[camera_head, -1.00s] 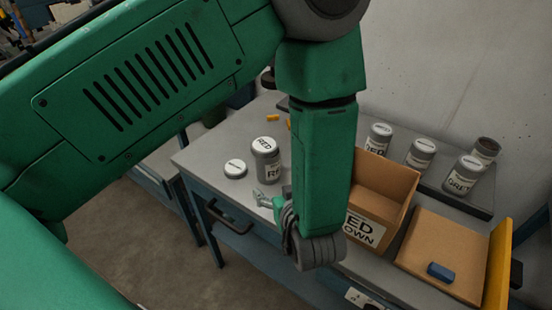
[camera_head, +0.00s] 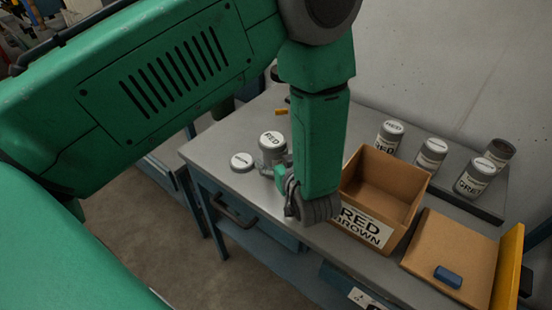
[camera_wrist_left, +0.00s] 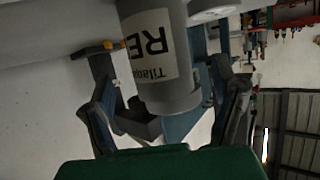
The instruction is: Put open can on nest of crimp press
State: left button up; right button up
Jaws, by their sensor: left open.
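A grey can with a white lid marked RED (camera_head: 271,147) stands upright near the left end of the bench. My left gripper (camera_head: 272,172) is open right at its near side, partly hidden by my arm. In the left wrist view, the labelled can (camera_wrist_left: 160,65) sits between the spread fingers of the left gripper (camera_wrist_left: 165,62), with no clear grip on it. A can with a dark, lidless-looking top (camera_head: 500,151) stands at the back right. I cannot make out the crimp press or its nest; my arm covers part of the bench. My right gripper is not in view.
A low white-topped disc (camera_head: 241,162) lies left of the RED can. An open cardboard box (camera_head: 405,182) stands right of my arm. Several lidded cans, including one at the back (camera_head: 389,136), line the wall. A blue block (camera_head: 447,277) lies on a brown board (camera_head: 452,250).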

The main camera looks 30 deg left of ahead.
pick_arm(q)
jog(key=x, duration=0.4)
jog(key=shift+r, duration=0.15)
jog(key=c, duration=1.6)
